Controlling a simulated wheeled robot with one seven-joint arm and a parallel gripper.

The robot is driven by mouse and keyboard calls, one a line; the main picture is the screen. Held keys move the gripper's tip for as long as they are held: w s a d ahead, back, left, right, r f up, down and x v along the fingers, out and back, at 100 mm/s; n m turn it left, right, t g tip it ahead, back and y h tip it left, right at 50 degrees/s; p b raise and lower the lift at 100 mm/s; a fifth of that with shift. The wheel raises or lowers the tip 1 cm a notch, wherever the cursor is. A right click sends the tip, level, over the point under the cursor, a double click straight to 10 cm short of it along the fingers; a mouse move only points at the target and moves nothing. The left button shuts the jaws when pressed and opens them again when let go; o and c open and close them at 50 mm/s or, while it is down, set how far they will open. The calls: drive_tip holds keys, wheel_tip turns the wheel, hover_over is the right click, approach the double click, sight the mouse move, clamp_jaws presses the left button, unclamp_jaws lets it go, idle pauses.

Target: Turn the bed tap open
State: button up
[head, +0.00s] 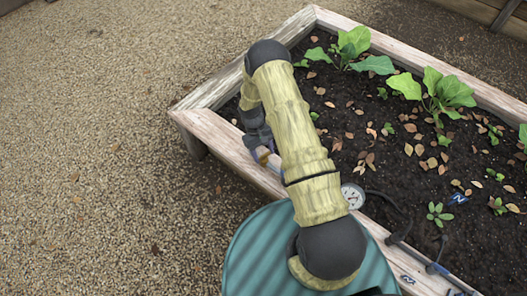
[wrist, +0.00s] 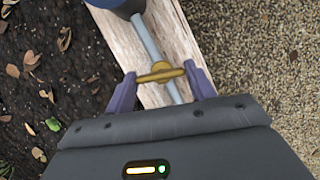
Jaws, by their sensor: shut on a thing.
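The bed tap's brass T-shaped handle (wrist: 160,73) lies across a grey pipe on the wooden rim of the raised bed. My gripper (wrist: 161,75) has its two purple fingers at the two ends of the handle's crossbar and is shut on it. The handle sits crosswise to the pipe. In the head view my gripper (head: 264,157) is at the bed's near wooden side, partly hidden behind my arm. The tap is mostly hidden there.
The raised bed's wooden rim (head: 217,132) encloses dark soil with leafy plants (head: 437,95) and dry leaves. A round gauge (head: 353,196) and a dark hose (head: 392,204) are at the near rim. A blue part (wrist: 103,4) joins the grey pipe (wrist: 146,38). Open gravel (head: 100,150) lies left.

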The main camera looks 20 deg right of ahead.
drive_tip(key=shift+a+n+t+h, duration=0.1)
drive_tip(key=shift+n+t+h, duration=0.3)
drive_tip(key=shift+n, duration=1.1)
drive_tip(key=o, duration=1)
drive_tip(key=shift+r, duration=0.1)
drive_tip(key=p+v, duration=0.1)
drive_tip(key=v, duration=0.7)
drive_tip(key=p+v, duration=0.1)
drive_tip(key=v, duration=0.8)
drive_tip(key=shift+w+a, duration=0.25)
